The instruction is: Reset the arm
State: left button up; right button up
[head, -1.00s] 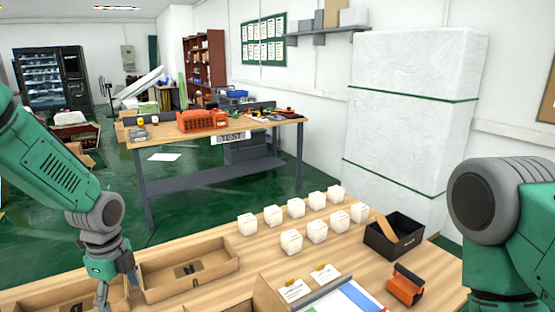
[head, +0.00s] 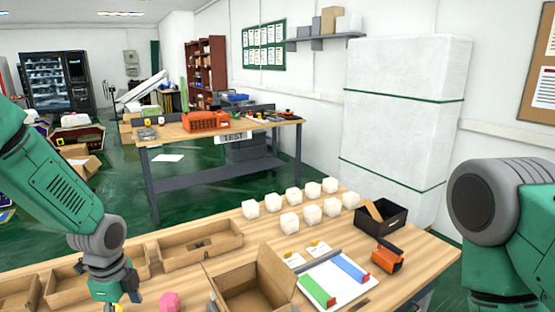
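My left arm comes in from the left, and its gripper (head: 118,303) hangs low over the wooden table. Its fingertips are cut off by the bottom edge, so I cannot see whether it is open or shut. A small yellow thing shows right by its fingers. A pink faceted object (head: 168,301) lies just right of it. My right arm shows at the right edge only as a grey joint and green links; its gripper is out of view.
The table (head: 185,277) holds cardboard trays (head: 200,245), an open cardboard box (head: 250,287), several white cubes (head: 312,214), a black box (head: 382,217), an orange tool (head: 387,258) and a white board with green and blue strips (head: 345,291). A workbench (head: 220,131) stands behind.

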pick_arm(q)
jog(key=s+d+f+n, duration=0.1)
jog(key=s+f+n, duration=0.1)
jog(key=s+f, duration=0.2)
jog(key=s+d+f+n, duration=0.1)
jog(key=s+f+n, duration=0.2)
jog(key=s+f, duration=0.1)
jog(key=s+d+f+n, duration=0.1)
jog(key=s+f+n, duration=0.2)
jog(key=s, duration=0.3)
jog(key=shift+d+f+h, duration=0.15)
jog(key=shift+f+h, duration=0.25)
jog(key=shift+f, duration=0.45)
jog(key=s+f+n, duration=0.3)
jog(key=s+n, duration=0.8)
jog(key=s, duration=0.7)
jog(key=w+f+m+b, duration=0.1)
jog(key=w+f+b, duration=0.3)
jog(key=f+b, duration=1)
jog(key=shift+d+f+t+y+b, duration=0.3)
jog(key=shift+d+f+y+b, duration=0.1)
jog(key=shift+b, duration=0.15)
pick_arm(e)
notch_tip(320, 180, down, 15)
jog(key=shift+w, duration=0.25)
jog(key=shift+f, duration=0.1)
